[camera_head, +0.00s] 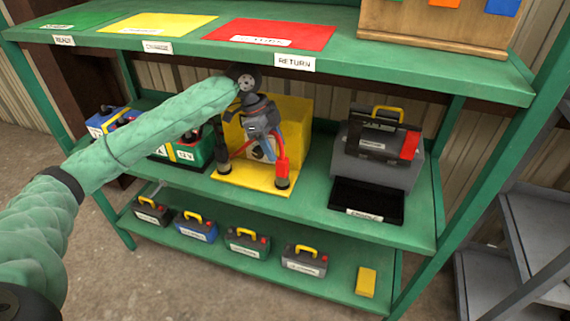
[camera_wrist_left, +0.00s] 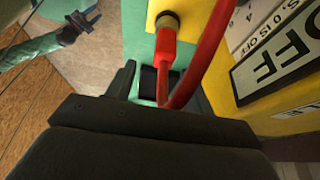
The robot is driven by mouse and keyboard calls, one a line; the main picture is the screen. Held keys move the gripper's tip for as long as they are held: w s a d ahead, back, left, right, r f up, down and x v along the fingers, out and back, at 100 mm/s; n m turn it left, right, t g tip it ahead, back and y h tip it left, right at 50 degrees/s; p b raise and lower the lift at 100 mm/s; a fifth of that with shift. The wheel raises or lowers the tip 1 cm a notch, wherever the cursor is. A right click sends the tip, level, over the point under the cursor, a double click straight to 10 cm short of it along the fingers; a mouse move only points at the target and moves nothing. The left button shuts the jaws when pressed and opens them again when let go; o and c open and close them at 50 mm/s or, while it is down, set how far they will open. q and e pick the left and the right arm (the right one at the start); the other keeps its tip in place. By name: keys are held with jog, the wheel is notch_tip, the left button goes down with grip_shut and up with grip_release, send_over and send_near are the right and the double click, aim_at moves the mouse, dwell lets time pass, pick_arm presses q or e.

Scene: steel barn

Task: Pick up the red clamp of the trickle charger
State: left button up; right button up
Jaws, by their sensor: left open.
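The red clamp (camera_head: 282,172) stands upright at the front right of the yellow trickle charger (camera_head: 303,108), on its yellow base. In the left wrist view the red clamp (camera_wrist_left: 166,48) stands at a round post, with a red cable looping from it. My left gripper (camera_head: 264,142) is open and points down in front of the charger, above and left of the red clamp. It looks empty, and its fingers are partly hidden in the wrist view. The black clamp (camera_head: 222,155) stands at the front left. A sleeved arm, apparently my right, shows with its gripper (camera_wrist_left: 80,20), too small to read.
A grey battery case (camera_head: 378,150) with a yellow handle stands right of the charger, behind a black tray (camera_head: 366,200). A green battery (camera_head: 190,150) stands to the left. The upper shelf (camera_head: 440,75) overhangs my left wrist. Several small batteries and a yellow block (camera_head: 366,281) lie below.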

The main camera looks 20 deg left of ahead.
aim_at(281, 158)
pick_arm(q)
jog(key=shift+w+f, duration=0.1)
jog(key=shift+w, duration=0.3)
jog(key=shift+w+f, duration=0.25)
jog(key=shift+f, duration=0.1)
jog(key=shift+s+d+f, duration=0.25)
jog(key=shift+d+f, duration=0.2)
jog(key=shift+f, duration=0.3)
jog(key=shift+x, duration=2.65)
jog(key=shift+s+a, duration=0.1)
grip_shut()
